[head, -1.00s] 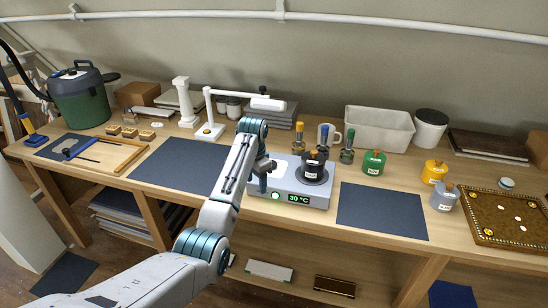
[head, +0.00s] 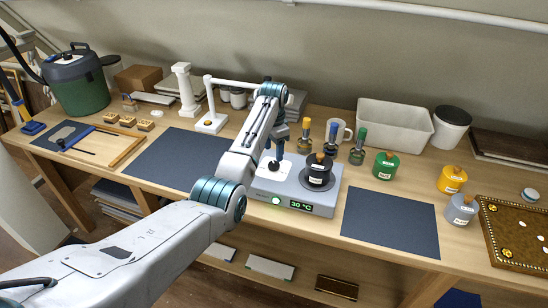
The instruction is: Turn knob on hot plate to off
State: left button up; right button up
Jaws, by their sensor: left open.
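The grey hot plate (head: 328,198) stands on the workbench right of the middle. Its front face has a display reading 30 °C and, left of it, a small round green-lit control (head: 276,200). I cannot tell where the knob's pointer is set. A black pot with a pale label (head: 318,175) sits on the plate's right side. My left gripper (head: 274,162) points down over the left part of the hot plate's top, behind the green control. It is open, with no object seen in it. Whether its tips touch the plate is unclear. My right gripper is out of view.
Several bottles with coloured tops (head: 331,139) and a mug stand just behind the hot plate. Dark mats lie to its left (head: 180,158) and right (head: 390,222). A green canister (head: 386,165) stands to the right. A white lamp-like stand (head: 211,121) is at left behind my arm.

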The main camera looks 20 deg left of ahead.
aim_at(274, 164)
pick_arm(q)
jog(key=f, duration=0.5)
jog(key=shift+w+f+p, duration=0.25)
jog(key=shift+w+p, duration=0.05)
jog(key=shift+p, duration=0.1)
jog(key=shift+s+f, duration=0.15)
jog(key=c, duration=1)
